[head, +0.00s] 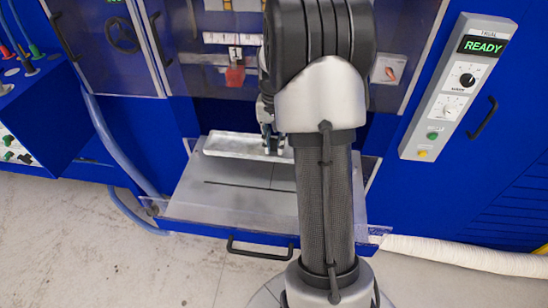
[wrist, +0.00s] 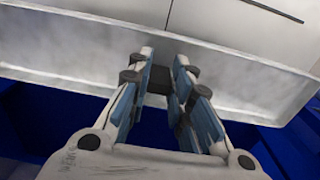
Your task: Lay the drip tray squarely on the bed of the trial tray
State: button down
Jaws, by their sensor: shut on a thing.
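The drip tray (head: 228,147) is a shallow, long silvery metal pan at the back of the trial tray in the head view. My gripper (head: 272,146) is shut on its edge, to the right of the pan's visible middle. In the wrist view the drip tray (wrist: 70,50) spans the picture, and my gripper (wrist: 157,82) pinches a dark tab-like part at its near side. The trial tray (head: 225,198) has a flat grey bed with thin dark lines and a clear rim. I cannot tell whether the drip tray touches the bed. My arm hides the right part of both.
The blue machine (head: 455,190) surrounds the trial tray. A black handle (head: 262,249) is at the tray's front. A control panel (head: 457,88) at the right reads READY. A pale hose (head: 465,255) runs along the floor at right. The bed in front of the drip tray is clear.

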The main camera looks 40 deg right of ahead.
aim_at(274, 151)
jog(key=shift+f+b, duration=0.9)
jog(key=shift+f, duration=1.9)
jog(key=shift+f, duration=0.1)
jog(key=c, duration=1.4)
grip_release()
jog(key=shift+c, duration=0.2)
